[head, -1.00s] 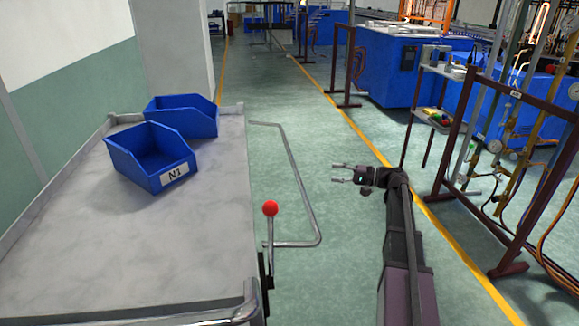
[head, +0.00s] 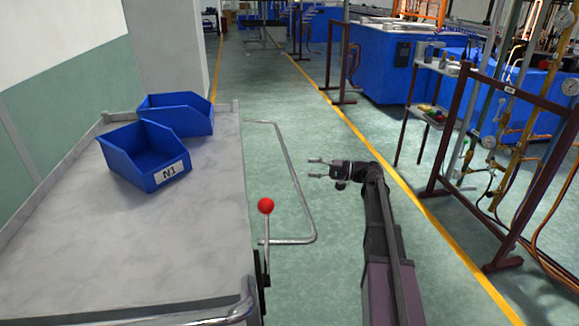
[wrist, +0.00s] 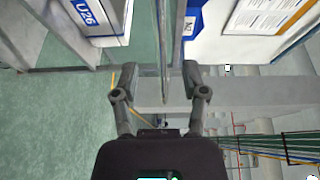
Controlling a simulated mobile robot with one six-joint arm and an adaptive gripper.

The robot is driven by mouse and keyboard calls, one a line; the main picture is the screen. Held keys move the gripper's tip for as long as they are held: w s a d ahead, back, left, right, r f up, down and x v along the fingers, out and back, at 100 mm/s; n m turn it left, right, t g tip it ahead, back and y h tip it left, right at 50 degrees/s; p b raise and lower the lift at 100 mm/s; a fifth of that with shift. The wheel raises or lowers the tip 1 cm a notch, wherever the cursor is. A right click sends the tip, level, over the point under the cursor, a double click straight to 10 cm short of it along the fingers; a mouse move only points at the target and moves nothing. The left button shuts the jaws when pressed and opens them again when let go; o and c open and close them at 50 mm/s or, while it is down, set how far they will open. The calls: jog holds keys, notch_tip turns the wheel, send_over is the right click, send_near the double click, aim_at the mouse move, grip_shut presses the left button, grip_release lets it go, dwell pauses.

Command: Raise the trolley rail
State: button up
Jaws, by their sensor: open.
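The trolley rail (head: 294,183) is a bent grey metal bar. In the head view it hangs out from the right side of the trolley (head: 85,245), lowered beside the top. A lever with a red knob (head: 266,205) stands at the trolley's near right edge. My gripper (head: 309,168) is open and empty to the right of the rail, its fingers pointing left towards it. In the wrist view the gripper (wrist: 154,78) is open, with a thin bar, likely the rail (wrist: 161,45), upright in the picture between and beyond the fingertips. Contact cannot be seen.
Two blue bins stand on the trolley, the nearer one (head: 150,158) labelled N1, the other (head: 178,113) behind it. A dark red pipe frame (head: 440,150) with gauges and hoses stands at the right. Green floor (head: 262,80) lies open ahead.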

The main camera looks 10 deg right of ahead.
aim_at(290, 163)
jog(key=x, duration=0.8)
grip_shut()
